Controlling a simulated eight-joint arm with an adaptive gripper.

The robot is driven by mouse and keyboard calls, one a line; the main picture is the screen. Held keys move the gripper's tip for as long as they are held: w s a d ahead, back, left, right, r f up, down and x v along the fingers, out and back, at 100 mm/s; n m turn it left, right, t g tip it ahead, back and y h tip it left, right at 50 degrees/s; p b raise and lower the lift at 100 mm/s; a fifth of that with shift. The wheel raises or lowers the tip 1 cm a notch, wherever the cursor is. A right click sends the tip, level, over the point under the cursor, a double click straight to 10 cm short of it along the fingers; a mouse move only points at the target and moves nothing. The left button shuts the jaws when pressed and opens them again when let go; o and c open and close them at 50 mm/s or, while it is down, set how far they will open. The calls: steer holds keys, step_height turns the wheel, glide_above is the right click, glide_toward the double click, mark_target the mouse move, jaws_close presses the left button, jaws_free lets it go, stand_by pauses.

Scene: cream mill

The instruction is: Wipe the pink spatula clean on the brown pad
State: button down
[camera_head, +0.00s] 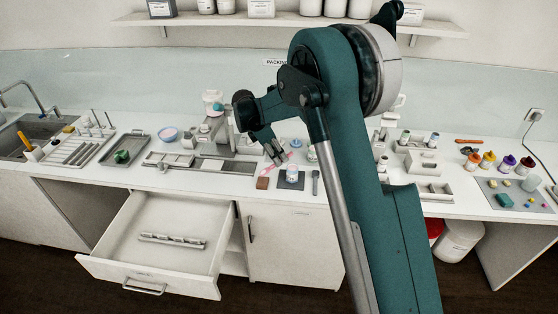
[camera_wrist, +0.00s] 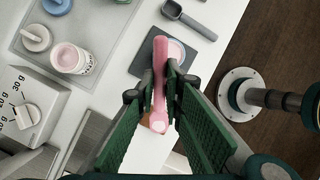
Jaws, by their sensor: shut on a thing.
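My gripper (camera_head: 276,156) is shut on the pink spatula, above the front of the counter. In the wrist view, the spatula (camera_wrist: 160,65) stands between the two green fingers (camera_wrist: 159,80) and runs lengthwise between them. Its lower end looks orange-pink with a brownish patch; I cannot tell whether that is a smear or the pad behind it. In the head view, the spatula (camera_head: 270,168) shows as a thin pink strip near the fingertips. The brown pad (camera_head: 262,183) lies flat at the counter's front edge, just below the spatula in the picture.
A dark mat (camera_head: 284,184) with a pale jar (camera_head: 292,173) lies right of the pad, with a grey scoop (camera_head: 315,181) beside it. A tray with a pink-filled jar (camera_wrist: 72,57) and a dial scale (camera_wrist: 25,110) are nearby. An open drawer (camera_head: 160,245) juts out below, left.

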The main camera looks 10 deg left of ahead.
steer(key=shift+r+p, duration=0.3)
steer(key=shift+r, duration=1.2)
steer(key=shift+f, duration=0.1)
steer(key=shift+t+h, duration=0.5)
steer(key=shift+h, duration=0.3)
steer(key=shift+s+a+f+b, duration=0.1)
steer(key=shift+a+f+b, duration=0.05)
steer(key=shift+f+b, duration=0.55)
steer(key=shift+s+a+f+b, duration=0.1)
steer(key=shift+a+f+b, duration=0.1)
steer(key=shift+f+b, duration=0.5)
steer(key=shift+s+a+f+b, duration=0.15)
steer(key=shift+f+b, duration=0.3)
steer(key=shift+f, duration=0.4)
steer(key=shift+f+b, duration=0.35)
steer(key=shift+b, duration=0.05)
stand_by(0.5)
steer(key=shift+w+d, duration=0.1)
steer(key=shift+d, duration=0.05)
steer(key=shift+w+d, duration=0.35)
steer(key=shift+d, duration=0.2)
steer(key=shift+s+a, duration=0.15)
steer(key=shift+a, duration=0.05)
stand_by(0.5)
